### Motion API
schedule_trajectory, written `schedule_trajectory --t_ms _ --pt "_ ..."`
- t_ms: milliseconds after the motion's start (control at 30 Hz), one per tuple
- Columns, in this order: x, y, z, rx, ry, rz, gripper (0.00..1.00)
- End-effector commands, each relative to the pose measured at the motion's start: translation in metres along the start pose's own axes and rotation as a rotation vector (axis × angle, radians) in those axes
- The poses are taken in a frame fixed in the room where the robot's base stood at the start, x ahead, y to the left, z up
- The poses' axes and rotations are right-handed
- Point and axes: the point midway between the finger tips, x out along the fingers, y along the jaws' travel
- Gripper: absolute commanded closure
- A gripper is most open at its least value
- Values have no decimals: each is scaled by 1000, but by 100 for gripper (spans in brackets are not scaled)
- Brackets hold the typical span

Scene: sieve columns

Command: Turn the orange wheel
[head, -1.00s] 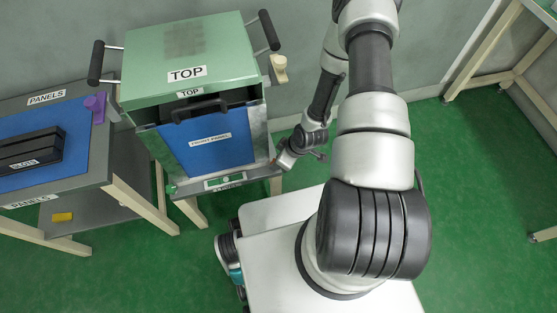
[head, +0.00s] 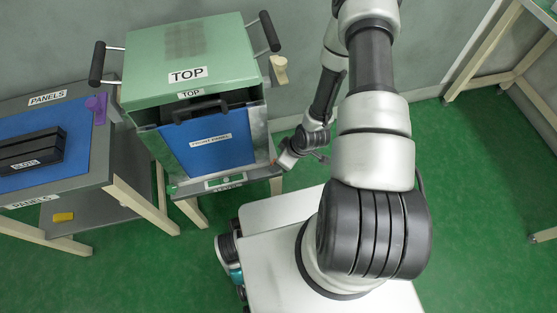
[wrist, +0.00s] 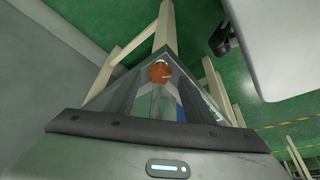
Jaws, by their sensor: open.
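The orange wheel (wrist: 160,72) shows in the wrist view, small and lobed, between the ends of my gripper's fingers. In the head view only a speck of orange shows by my gripper (head: 281,163), at the lower right side of the green-topped machine (head: 190,50). My gripper (wrist: 163,62) is open, with its two fingers slanting towards the wheel from both sides. I cannot tell whether the fingers touch the wheel. The wheel's mount is mostly hidden.
The machine has a blue front panel (head: 213,148), black handles and a cream knob (head: 279,70). A table with a blue mat (head: 85,150) and a black block (head: 30,150) stands at left. A yellow piece (head: 63,217) lies on its lower shelf. Green floor is free at right.

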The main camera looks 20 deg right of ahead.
Motion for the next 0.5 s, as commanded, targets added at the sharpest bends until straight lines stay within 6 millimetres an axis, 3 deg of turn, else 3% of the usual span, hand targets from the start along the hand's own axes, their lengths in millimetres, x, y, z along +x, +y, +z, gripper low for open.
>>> schedule_trajectory --t_ms 200,500 --pt "-56 1 -2 2 1 3 52" --pt "-125 1 -1 2 0 3 52"
